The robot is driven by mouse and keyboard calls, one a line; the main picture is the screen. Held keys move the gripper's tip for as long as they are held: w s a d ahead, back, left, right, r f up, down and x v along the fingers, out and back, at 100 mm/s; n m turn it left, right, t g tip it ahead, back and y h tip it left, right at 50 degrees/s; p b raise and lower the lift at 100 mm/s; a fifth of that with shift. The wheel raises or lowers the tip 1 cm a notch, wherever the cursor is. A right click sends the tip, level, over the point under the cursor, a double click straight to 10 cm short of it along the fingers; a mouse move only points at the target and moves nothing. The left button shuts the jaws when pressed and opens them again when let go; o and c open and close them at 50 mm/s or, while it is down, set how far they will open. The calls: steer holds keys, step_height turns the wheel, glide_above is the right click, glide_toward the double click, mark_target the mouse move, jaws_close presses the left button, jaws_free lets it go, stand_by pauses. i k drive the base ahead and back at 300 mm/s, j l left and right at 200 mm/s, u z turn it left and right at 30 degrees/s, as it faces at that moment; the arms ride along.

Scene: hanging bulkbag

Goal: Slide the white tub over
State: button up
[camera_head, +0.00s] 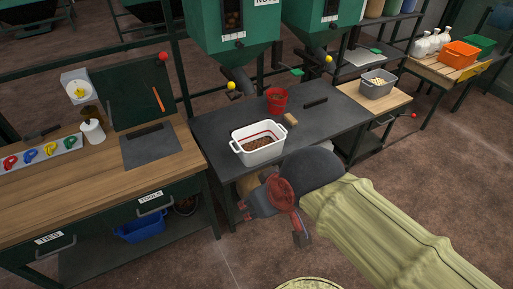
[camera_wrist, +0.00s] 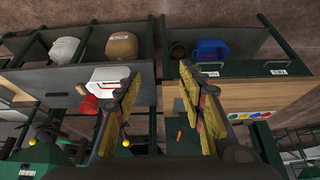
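The white tub (camera_head: 250,157) stands upright on the dark worktop, with brown bits inside. It also shows in the wrist view (camera_wrist: 108,76), partly behind the left finger. My gripper (camera_wrist: 161,82) is open, with its two yellow-padded fingers wide apart and nothing between them. In the head view my wrist is in front of the worktop's near edge, below and right of the tub; the fingers cannot be made out clearly there. I see no contact with the tub.
A red bucket (camera_head: 277,101), a tan block (camera_head: 290,119) and a dark bar (camera_head: 316,103) are behind and right of the tub. Green hoppers (camera_head: 232,55) hang above the back. A wooden bench (camera_head: 60,200) stands left. The dark worktop (camera_head: 215,135) is bare left of the tub.

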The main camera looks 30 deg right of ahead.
mark_target(255, 143)
steer(key=i+j+z, duration=0.25)
steer(key=i+j, duration=0.2)
steer(key=i, duration=0.35)
steer(key=i+j+z, duration=0.3)
steer(key=i+j, duration=0.3)
steer(key=i, duration=0.15)
